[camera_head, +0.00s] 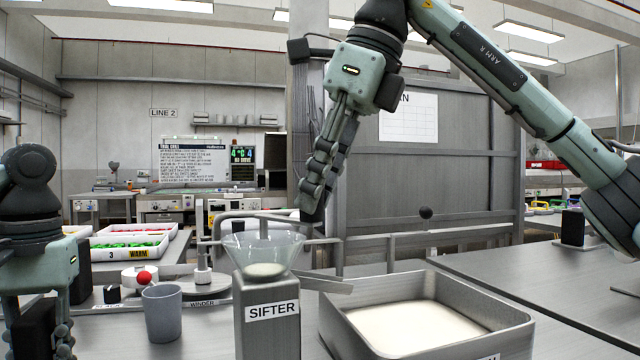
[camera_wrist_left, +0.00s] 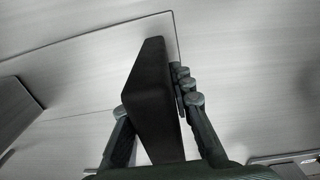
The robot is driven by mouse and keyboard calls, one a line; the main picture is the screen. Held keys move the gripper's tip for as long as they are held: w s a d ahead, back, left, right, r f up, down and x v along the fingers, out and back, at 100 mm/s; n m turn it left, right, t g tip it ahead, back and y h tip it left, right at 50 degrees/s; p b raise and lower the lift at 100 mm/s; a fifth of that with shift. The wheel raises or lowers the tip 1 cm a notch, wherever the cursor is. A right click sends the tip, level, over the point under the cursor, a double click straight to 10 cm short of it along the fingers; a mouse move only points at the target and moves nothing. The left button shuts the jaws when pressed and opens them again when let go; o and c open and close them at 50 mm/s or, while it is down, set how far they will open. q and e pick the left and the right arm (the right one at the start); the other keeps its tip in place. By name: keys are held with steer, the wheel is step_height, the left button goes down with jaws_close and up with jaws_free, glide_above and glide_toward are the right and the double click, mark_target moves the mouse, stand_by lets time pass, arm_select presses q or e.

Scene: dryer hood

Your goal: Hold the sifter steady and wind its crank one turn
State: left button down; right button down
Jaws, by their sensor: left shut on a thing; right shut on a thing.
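The sifter (camera_head: 268,318) is a grey box column with a label and a clear funnel (camera_head: 262,248) holding some white powder. Thin grey bars run beside the funnel. My right gripper (camera_head: 313,208) points down just right of the funnel's rim, shut on what looks like the crank's handle; its fingers mostly hide it. My left gripper (camera_wrist_left: 160,115) is shut on a tall dark block (camera_wrist_left: 152,85), standing between its fingers in the left wrist view. In the head view my left gripper is at the lower left edge, well away from the sifter's body.
A metal tray of white powder (camera_head: 420,318) sits right of the sifter. A grey cup (camera_head: 162,312) stands to its left, with a round winder plate (camera_head: 205,284) and a red-knobbed device behind. Crates (camera_head: 122,246) with green pieces are farther back. The right table is mostly clear.

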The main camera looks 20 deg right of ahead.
steer(key=shift+f, duration=0.15)
steer(key=c, duration=1.2)
jaws_free()
steer(key=v, duration=1.2)
